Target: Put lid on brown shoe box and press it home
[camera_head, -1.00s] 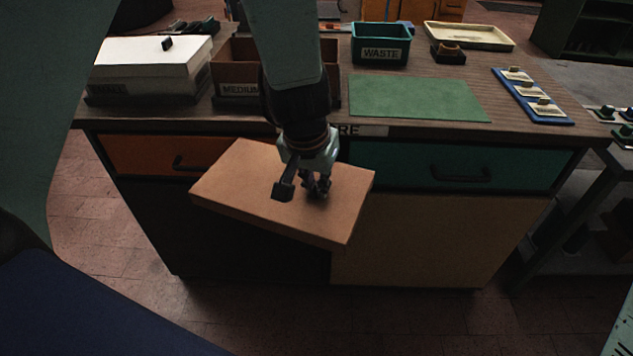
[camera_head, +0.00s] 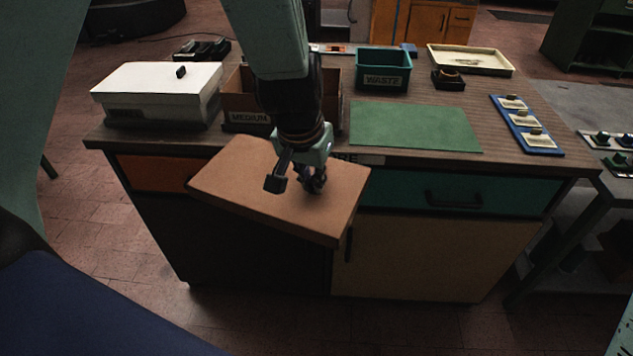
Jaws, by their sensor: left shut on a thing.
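My left gripper (camera_head: 296,183) is shut on the brown lid (camera_head: 250,180), gripping at its top near the middle. The lid hangs tilted in front of the bench's front edge, clear of the bench top. The open brown shoe box (camera_head: 238,108), labelled MEDIUM, stands on the bench behind my left arm, which hides its middle. The knob or grip spot under my fingers is hidden. My right gripper does not show.
A white-lidded box (camera_head: 158,83) with a black knob stands left of the brown box. A green mat (camera_head: 414,126), a WASTE bin (camera_head: 383,70), a cream tray (camera_head: 470,60) and a blue rack (camera_head: 526,128) lie to the right. Drawers with handles line the bench front.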

